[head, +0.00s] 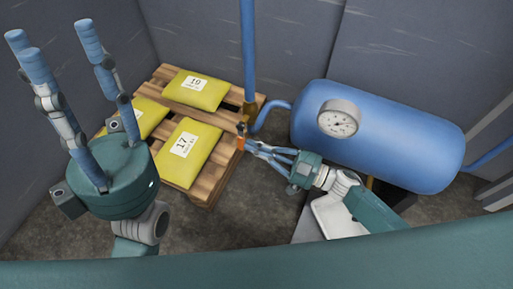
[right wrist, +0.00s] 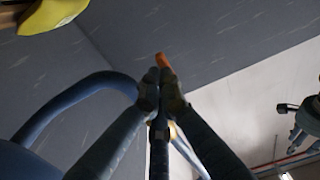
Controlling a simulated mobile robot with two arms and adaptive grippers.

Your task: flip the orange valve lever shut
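The orange valve lever (head: 241,142) shows as a small upright piece beside the foot of the vertical blue pipe, near the pallet's right edge. My right gripper (head: 246,145) reaches it from the right, with its blue fingers drawn together at the lever. In the right wrist view the fingertips (right wrist: 160,90) meet closely and the lever's orange end (right wrist: 163,60) sticks out just beyond them. The fingers hide the rest of the lever and most of the valve. My left gripper (head: 48,42) is raised at the left, fingers spread, empty and away from the valve.
A blue tank (head: 400,140) with a round gauge (head: 338,118) stands at the right, close to my right arm. A wooden pallet (head: 207,188) with yellow sacks (head: 188,152) lies left of the valve. The vertical blue pipe (head: 248,50) rises behind. Bare floor (head: 255,215) lies in front.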

